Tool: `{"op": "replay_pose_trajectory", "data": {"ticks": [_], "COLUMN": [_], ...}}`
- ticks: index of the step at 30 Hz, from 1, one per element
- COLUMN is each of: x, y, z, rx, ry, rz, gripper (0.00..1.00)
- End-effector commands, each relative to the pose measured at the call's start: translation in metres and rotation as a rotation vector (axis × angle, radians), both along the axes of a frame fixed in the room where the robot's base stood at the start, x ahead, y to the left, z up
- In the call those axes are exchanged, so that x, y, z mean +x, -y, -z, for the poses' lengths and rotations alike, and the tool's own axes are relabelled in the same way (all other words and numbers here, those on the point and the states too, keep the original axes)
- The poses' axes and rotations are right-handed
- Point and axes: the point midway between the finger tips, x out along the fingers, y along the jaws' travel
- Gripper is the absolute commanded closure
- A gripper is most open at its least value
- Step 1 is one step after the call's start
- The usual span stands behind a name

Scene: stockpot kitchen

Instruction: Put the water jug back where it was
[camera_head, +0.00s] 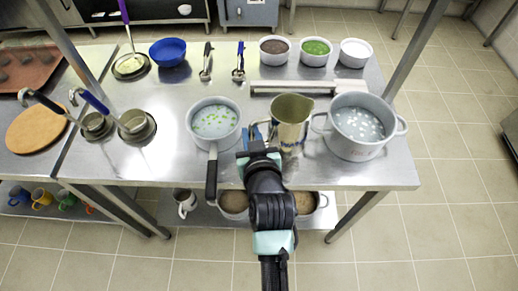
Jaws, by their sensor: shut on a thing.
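The water jug (291,124), a metal jug with an olive-looking inside and a spout to the right, is upright at the steel table's front half. It is between the saucepan (214,124) and the large stockpot (359,128). My gripper (257,142) is at the jug's left side, shut on the jug by its handle. I cannot tell whether the jug's base touches the table.
The saucepan's dark handle (211,178) points toward the front edge, close to my gripper. A long metal bar (290,87) lies behind the jug. Several small bowls, including a green-filled one (316,49), stand at the back.

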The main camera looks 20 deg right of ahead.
Motion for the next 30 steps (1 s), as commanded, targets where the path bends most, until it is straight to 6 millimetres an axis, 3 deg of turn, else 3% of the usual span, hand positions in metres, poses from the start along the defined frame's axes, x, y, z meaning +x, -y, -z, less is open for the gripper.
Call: {"op": "replay_pose_trajectory", "data": {"ticks": [12, 24, 25, 30], "x": [0.001, 0.001, 0.0, 0.0], "y": [-0.001, -0.001, -0.001, -0.001], "z": [0.046, 0.053, 0.053, 0.053], "rx": [-0.002, -0.002, -0.001, -0.001], "ry": [0.005, 0.006, 0.002, 0.001], "rz": [-0.002, -0.001, -0.001, -0.001], "gripper": [1.0, 1.0, 0.8, 0.53]}}
